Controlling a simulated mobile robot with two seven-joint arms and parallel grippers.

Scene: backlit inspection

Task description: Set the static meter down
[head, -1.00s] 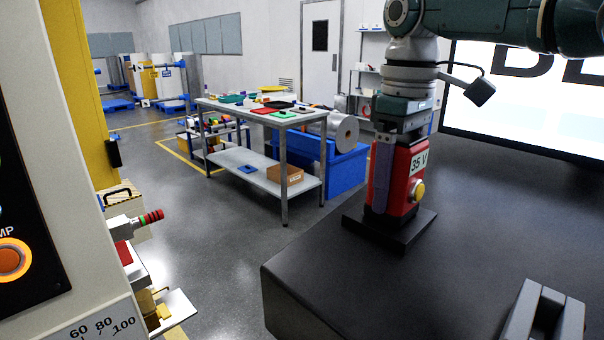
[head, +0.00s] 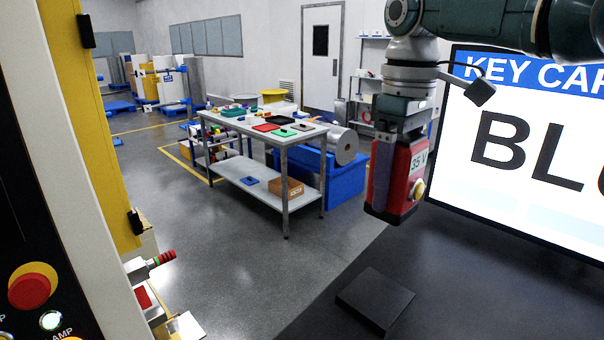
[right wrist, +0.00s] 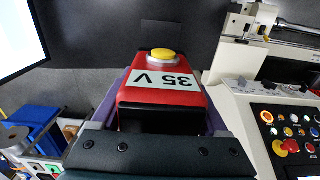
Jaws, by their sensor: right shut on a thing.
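The static meter (head: 409,186) is a red and dark box with a "35 V" label and a yellow button. It hangs upright under my right gripper (head: 396,158), whose purple finger lies along its side. In the right wrist view the meter (right wrist: 160,97) fills the space between the fingers of my right gripper (right wrist: 165,118), with the label upside down. My right gripper is shut on it. The black square pad (head: 375,300) lies bare on the dark worktop, lower in the picture and apart from the meter. My left gripper is not in view.
The dark worktop (head: 460,285) is clear around the pad. A bright screen (head: 530,150) stands at the right. A machine with a red button (head: 32,290) stands close at the left. A metal table (head: 262,128) with several items stands beyond, with open floor before it.

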